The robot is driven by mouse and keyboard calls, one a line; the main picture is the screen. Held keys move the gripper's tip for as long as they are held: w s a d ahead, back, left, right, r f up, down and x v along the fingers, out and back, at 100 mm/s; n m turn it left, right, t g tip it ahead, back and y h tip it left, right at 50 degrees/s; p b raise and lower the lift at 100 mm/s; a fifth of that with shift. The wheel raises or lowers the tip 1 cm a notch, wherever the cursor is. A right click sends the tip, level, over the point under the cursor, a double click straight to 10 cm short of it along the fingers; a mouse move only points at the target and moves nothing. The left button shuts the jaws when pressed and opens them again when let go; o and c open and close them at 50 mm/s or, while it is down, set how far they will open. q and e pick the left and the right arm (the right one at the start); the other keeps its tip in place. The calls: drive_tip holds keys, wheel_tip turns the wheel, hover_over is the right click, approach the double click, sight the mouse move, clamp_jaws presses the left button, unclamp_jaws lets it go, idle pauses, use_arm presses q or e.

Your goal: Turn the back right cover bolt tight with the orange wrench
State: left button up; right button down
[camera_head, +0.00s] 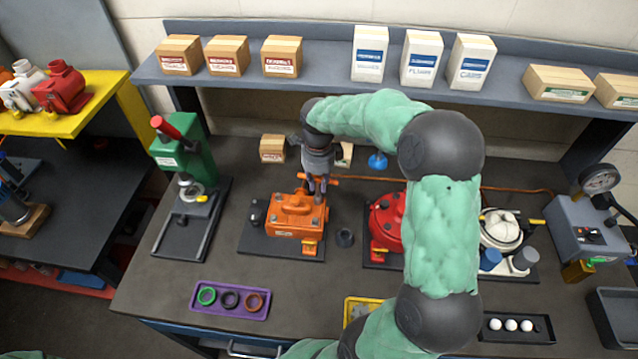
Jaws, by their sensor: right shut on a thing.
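The orange motor (293,212) with its orange cover stands on a dark base plate left of the bench's middle. My right gripper (318,188) points down at the motor's back right corner. It is shut on the orange wrench (331,177), whose visible part sticks out to the right just behind the motor. The back right cover bolt is hidden by the gripper, and I cannot tell whether the wrench sits on it. My left gripper is not in view.
A red motor (384,222) stands to the right, partly behind my arm. A green press (183,150) stands left. A purple tray (230,299) with rings lies in front. A small box (272,148) is behind.

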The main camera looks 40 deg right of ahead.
drive_tip(key=shift+n, duration=0.6)
drive_tip(key=shift+r+p, duration=0.7)
drive_tip(key=shift+r, duration=0.3)
drive_tip(key=shift+r, duration=0.1)
drive_tip(key=shift+r+p, duration=1.7)
drive_tip(key=shift+r, duration=0.75)
drive_tip(key=shift+f, duration=0.1)
